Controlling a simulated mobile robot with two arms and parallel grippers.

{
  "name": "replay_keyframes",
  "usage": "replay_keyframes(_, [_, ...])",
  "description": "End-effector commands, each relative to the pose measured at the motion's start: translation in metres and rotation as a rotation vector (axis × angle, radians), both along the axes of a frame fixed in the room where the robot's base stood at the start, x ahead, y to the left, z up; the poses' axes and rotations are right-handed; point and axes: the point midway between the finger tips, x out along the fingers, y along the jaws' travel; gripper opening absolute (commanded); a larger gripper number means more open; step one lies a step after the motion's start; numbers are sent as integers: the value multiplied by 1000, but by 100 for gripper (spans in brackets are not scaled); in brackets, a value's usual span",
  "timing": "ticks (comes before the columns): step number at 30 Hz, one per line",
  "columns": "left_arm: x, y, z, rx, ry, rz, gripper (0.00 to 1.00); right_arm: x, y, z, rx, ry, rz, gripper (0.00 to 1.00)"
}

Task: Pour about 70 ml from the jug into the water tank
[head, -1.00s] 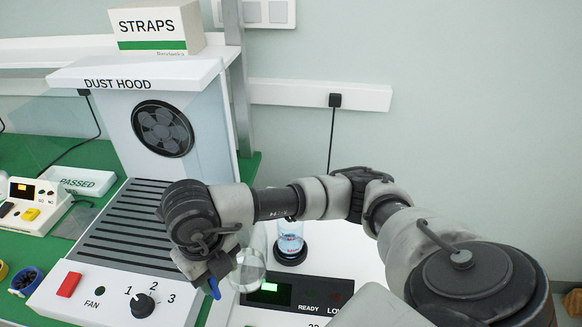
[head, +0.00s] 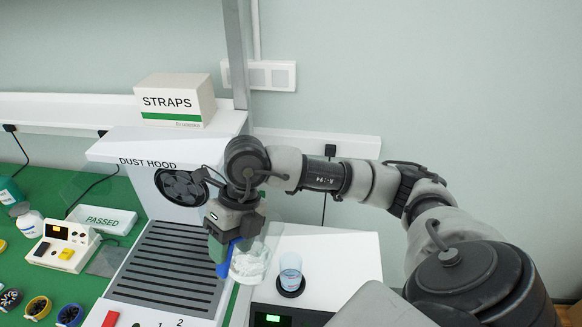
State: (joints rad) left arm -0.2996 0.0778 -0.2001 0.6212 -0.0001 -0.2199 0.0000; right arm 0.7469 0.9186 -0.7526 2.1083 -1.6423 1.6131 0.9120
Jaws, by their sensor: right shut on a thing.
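My right gripper (head: 232,238) is shut on the clear jug (head: 252,262), by a blue part that looks like its handle. The jug is held above the front right of the dust hood's base. The water inside it is hard to make out. The water tank (head: 290,268) is a small clear cup on a round black foot on the white machine (head: 340,265). It stands just right of the jug, with a visible gap between them in the picture. My left gripper is not in view.
The dust hood (head: 150,150) with its grey slatted base (head: 165,270) stands left of the jug. A PASSED tray (head: 100,219), a small meter (head: 62,246) and several rings lie on the green bench at left.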

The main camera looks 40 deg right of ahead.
Motion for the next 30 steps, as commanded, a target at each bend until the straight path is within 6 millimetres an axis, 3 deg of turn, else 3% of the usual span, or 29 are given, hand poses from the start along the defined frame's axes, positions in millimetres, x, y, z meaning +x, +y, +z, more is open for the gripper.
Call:
replay_keyframes(9, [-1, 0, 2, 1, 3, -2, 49, 5, -28, 21, 200, 34, -6, 9])
replay_keyframes(18, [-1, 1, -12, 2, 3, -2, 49, 7, -40, 21, 349, 58, -4, 9])
replay_keyframes(21, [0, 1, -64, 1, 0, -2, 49, 7, -41, -42, 381, 72, -4, 9])
replay_keyframes(26, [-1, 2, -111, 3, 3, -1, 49, 8, -46, -100, 434, 76, -3, 9])
replay_keyframes(30, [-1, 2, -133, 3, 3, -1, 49, 9, -48, -130, 465, 79, -2, 9])
